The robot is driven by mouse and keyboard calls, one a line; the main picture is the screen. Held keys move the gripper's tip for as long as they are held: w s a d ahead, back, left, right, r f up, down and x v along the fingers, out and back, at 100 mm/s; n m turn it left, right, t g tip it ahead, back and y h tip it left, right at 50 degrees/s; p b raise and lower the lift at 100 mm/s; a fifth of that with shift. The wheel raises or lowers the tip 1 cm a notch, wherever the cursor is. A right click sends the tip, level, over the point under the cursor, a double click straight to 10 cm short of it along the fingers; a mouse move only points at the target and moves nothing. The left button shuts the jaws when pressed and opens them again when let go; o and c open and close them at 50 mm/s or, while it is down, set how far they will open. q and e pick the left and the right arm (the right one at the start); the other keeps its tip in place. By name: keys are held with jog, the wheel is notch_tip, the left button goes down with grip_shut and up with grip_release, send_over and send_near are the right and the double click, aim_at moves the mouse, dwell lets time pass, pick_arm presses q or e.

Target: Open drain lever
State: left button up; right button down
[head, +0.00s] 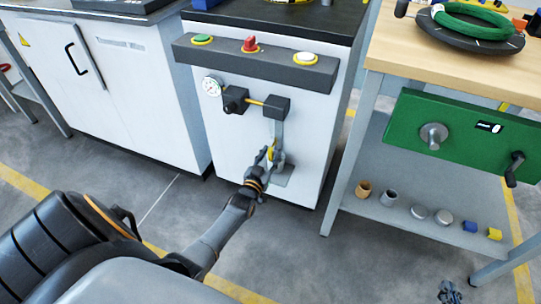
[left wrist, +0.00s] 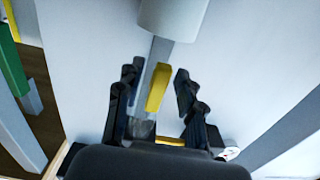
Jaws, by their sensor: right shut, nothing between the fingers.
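The drain lever (head: 270,149) has a yellow handle and sits low on the front of the white cabinet, below a grey pipe (head: 278,126). My left gripper (head: 272,158) is at the lever and partly covers it in the head view. In the left wrist view the yellow handle (left wrist: 158,87) stands between the two spread fingers of my left gripper (left wrist: 157,78), with a gap visible on each side. My right gripper (head: 450,292) is shut and empty, low over the floor at the bottom right, away from the lever.
A button panel (head: 258,64) and a round gauge (head: 212,86) are above the lever. A workbench (head: 388,60) with a green panel (head: 465,128) stands on the right. Its lower shelf (head: 400,190) holds several small parts. Grey floor is clear in front of the cabinet.

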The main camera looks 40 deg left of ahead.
pick_arm(q)
jog(key=v, duration=1.2)
dwell(0.5)
